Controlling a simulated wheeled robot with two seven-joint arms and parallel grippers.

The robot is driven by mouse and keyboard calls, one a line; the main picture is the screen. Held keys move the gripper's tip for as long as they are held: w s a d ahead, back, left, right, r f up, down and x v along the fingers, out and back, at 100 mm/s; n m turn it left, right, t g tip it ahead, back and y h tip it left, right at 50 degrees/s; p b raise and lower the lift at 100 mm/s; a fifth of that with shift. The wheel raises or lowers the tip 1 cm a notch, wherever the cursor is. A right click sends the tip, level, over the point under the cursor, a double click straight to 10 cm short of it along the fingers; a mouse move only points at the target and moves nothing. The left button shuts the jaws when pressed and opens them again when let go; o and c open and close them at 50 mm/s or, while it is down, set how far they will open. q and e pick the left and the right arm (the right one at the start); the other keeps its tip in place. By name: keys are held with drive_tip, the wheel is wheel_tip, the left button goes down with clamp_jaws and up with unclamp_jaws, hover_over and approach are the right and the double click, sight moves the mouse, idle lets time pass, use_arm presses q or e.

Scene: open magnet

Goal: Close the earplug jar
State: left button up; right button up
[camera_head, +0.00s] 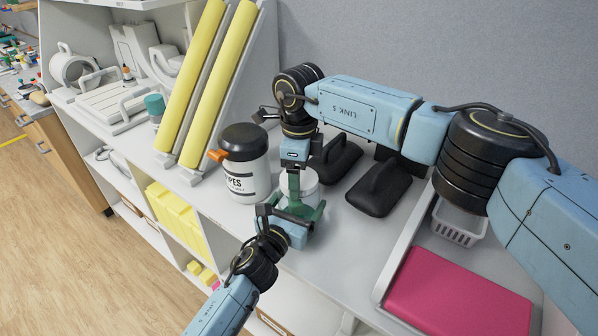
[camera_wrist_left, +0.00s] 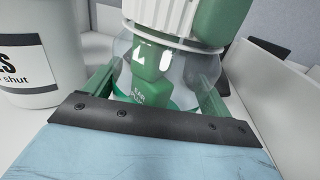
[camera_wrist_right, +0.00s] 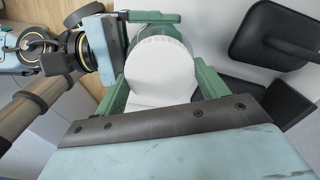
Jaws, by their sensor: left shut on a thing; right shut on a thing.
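The earplug jar (camera_head: 308,201) is a clear, upright jar on the white counter, with a green label reading "EAR" in the left wrist view (camera_wrist_left: 178,48). Its white ribbed lid (camera_wrist_left: 158,16) sits at the jar's mouth; I cannot tell how tightly. My left gripper (camera_head: 298,211) is shut on the jar's body from the front, one green finger on each side. My right gripper (camera_head: 293,188) comes down from above and is shut on the lid. In the right wrist view, the round lid (camera_wrist_right: 162,66) lies between its green fingers. The grippers partly hide the jar in the head view.
A white wipes tub (camera_head: 245,165) with a black lid stands close left of the jar. Two black padded objects (camera_head: 378,188) lie behind and to the right. A white tray with a pink block (camera_head: 455,292) is at right. Yellow rolls (camera_head: 208,90) lean at back left.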

use_arm(q)
drive_tip(key=shift+f, duration=0.1)
use_arm(e)
drive_tip(key=m, duration=0.7)
drive_tip(key=shift+m, duration=0.3)
drive_tip(key=m, duration=0.7)
drive_tip(key=o, duration=1.2)
drive_tip(key=shift+c, duration=0.2)
wheel_tip(320, 180, up, 12)
use_arm(q)
drive_tip(key=o, duration=1.8)
drive_tip(key=shift+c, duration=0.2)
